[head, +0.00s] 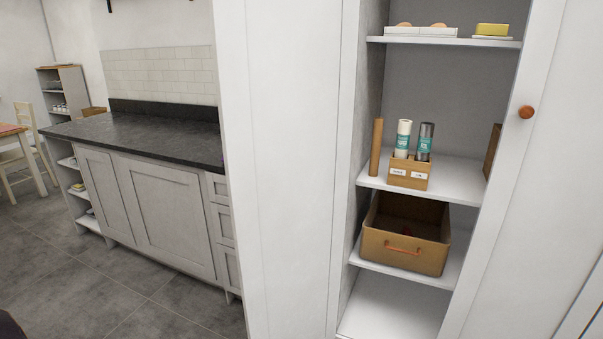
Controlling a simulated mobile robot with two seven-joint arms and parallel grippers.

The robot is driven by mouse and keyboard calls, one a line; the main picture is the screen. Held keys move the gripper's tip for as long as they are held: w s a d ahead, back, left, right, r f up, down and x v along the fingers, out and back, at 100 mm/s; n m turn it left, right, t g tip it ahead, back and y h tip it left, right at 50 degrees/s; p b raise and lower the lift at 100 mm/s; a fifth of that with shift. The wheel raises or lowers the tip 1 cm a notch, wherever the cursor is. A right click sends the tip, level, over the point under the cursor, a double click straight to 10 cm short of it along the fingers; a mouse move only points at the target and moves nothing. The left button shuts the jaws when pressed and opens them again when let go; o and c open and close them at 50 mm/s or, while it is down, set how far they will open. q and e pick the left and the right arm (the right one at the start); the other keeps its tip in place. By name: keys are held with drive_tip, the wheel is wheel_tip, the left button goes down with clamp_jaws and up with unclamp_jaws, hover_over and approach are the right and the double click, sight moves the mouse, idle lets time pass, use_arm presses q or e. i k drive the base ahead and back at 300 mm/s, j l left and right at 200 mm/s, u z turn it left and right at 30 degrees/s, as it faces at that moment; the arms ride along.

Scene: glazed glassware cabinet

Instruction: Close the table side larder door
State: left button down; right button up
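The larder is a tall white cabinet at the right, with its shelves (440,180) exposed. A tall white panel (295,150) to the left of the opening looks like the table side door, standing open with its inner face toward me. No knob shows on it, and its top and bottom are cut off by the picture. The other larder door (530,210), with a round orange-brown knob (526,112), covers the right part of the shelves. I cannot tell whether it is fully shut. Neither of my grippers is in view.
Shelves hold a wooden bin (405,235), a small caddy (409,172) with two rolls, a brown cylinder (377,147) and an egg tray (420,32). A dark-topped counter (140,130) stands left. Grey floor (90,270) is clear before it. A table (8,130) is far left.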

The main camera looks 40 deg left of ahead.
sight(285, 70)
drive_tip(key=k+j, duration=0.1)
drive_tip(key=j, duration=0.3)
drive_tip(key=j+z, duration=0.15)
drive_tip(key=j, duration=0.25)
drive_tip(key=k+j, duration=0.15)
drive_tip(key=j, duration=0.25)
drive_tip(key=k+j+z, duration=0.1)
drive_tip(key=j, duration=0.3)
drive_tip(key=j+z, duration=0.1)
drive_tip(key=j, duration=0.35)
drive_tip(key=k+j+z, duration=0.1)
drive_tip(key=j, duration=0.3)
drive_tip(key=j+z, duration=0.25)
drive_tip(key=j, duration=0.6)
drive_tip(key=i+j, duration=0.1)
drive_tip(key=j, duration=0.25)
drive_tip(key=i+j+z, duration=0.15)
drive_tip(key=j, duration=0.15)
drive_tip(key=i+j, duration=0.1)
drive_tip(key=j, duration=0.25)
drive_tip(key=i+j+z, duration=0.1)
drive_tip(key=j, duration=0.25)
